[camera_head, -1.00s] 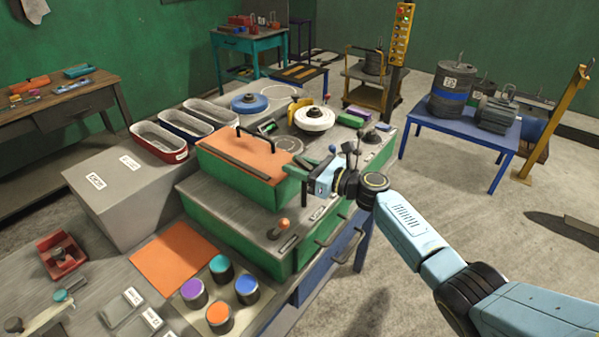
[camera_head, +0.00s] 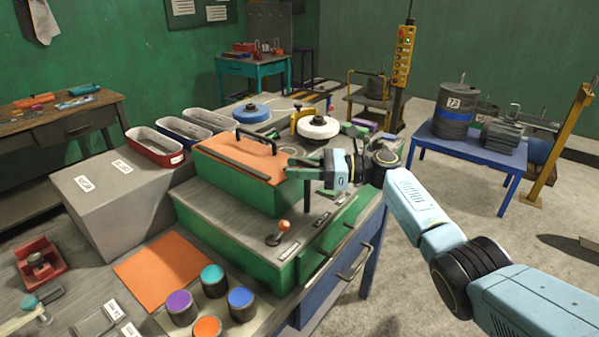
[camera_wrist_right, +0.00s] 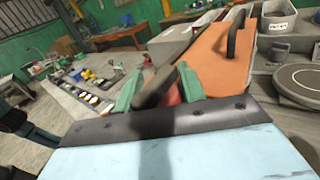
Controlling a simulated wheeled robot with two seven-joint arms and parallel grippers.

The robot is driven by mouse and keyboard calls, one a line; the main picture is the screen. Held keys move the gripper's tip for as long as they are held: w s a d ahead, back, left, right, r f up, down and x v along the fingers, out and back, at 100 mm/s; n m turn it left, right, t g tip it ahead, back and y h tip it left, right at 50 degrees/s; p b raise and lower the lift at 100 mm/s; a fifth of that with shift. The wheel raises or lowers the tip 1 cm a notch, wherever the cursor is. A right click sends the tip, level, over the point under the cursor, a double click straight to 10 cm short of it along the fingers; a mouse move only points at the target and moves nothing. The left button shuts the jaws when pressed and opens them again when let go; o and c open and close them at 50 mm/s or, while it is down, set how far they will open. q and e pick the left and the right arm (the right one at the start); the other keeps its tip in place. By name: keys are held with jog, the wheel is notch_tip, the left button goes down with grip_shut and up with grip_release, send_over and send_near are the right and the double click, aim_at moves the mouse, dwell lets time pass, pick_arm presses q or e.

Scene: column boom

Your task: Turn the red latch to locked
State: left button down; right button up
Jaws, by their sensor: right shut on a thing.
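The red latch (camera_wrist_right: 174,94) shows only as a small red patch with a dark grey handle (camera_wrist_right: 153,88) between my green fingers in the right wrist view. In the head view my right gripper (camera_head: 293,168) is at the right side of the green box (camera_head: 235,193) with the orange lid (camera_head: 238,158), and covers the latch there. My right gripper also shows in the wrist view (camera_wrist_right: 158,90), shut on the latch handle. The latch's turned position cannot be read clearly. My left gripper is not in view.
An orange-knobbed lever (camera_head: 282,230) stands on the lower green unit in front of the box. A black lid handle (camera_head: 255,138) rises above the lid. A white wheel (camera_head: 318,128) is behind. Several colored-top cylinders (camera_head: 240,300) stand in front.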

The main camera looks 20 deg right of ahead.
jog(key=shift+r, duration=0.1)
jog(key=o, duration=0.8)
jog(key=shift+o, duration=0.2)
jog(key=shift+d, duration=0.1)
jog(key=b+v, duration=0.1)
jog(key=v, duration=1.2)
jog(key=shift+d, duration=0.15)
